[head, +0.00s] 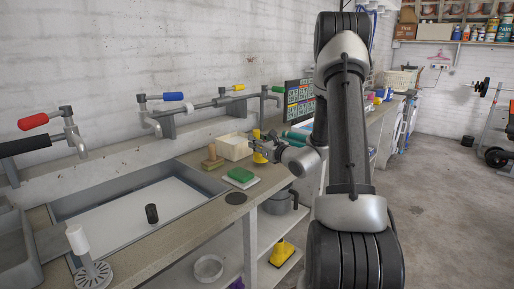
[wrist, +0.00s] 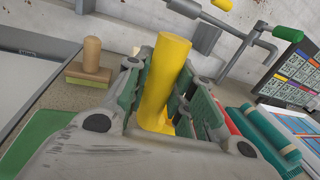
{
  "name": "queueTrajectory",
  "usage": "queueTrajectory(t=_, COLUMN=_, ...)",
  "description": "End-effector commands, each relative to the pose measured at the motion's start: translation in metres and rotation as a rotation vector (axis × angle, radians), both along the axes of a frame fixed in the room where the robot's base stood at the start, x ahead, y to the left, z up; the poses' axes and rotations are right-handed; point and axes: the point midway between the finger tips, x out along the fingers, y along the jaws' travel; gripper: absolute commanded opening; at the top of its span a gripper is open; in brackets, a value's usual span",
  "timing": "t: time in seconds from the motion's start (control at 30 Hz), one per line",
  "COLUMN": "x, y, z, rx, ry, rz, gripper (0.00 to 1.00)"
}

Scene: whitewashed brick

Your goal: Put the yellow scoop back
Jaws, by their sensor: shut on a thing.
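My gripper (head: 264,148) is at the counter, just right of a cream box. In the wrist view my gripper (wrist: 170,92) has its fingers on both sides of the upright yellow scoop (wrist: 164,75) and is shut on it. The part between the fingers looks like a thick yellow cylinder, and its lower end is partly hidden by the gripper. In the head view the yellow scoop (head: 259,157) shows only in part beside the fingers. I cannot tell whether it touches the counter.
Near the gripper are the cream box (head: 234,147), a wooden-handled brush (head: 212,158), a green sponge (head: 241,175) and teal rolls (wrist: 268,135). A sink (head: 175,205) lies left. Tap levers (head: 165,97) stick out from the wall. A yellow-and-black item (head: 282,250) sits on the lower shelf.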

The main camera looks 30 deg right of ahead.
Motion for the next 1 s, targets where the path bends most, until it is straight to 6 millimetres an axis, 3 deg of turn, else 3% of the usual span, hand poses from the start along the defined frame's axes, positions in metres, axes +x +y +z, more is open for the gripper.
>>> queueTrajectory(t=0.13, x=0.000, y=0.000, z=-0.017, rx=0.001, ry=0.000, rz=0.000, gripper=0.00)
queueTrajectory(t=0.5, x=0.000, y=0.000, z=-0.021, rx=0.000, ry=0.000, rz=0.000, gripper=0.00)
queueTrajectory(t=0.53, x=0.000, y=0.000, z=-0.021, rx=0.000, ry=0.000, rz=0.000, gripper=0.28)
queueTrajectory(t=0.63, x=0.000, y=0.000, z=-0.021, rx=0.000, ry=0.000, rz=0.000, gripper=0.46)
queueTrajectory(t=1.0, x=0.000, y=0.000, z=-0.017, rx=-0.001, ry=-0.001, rz=0.000, gripper=0.46)
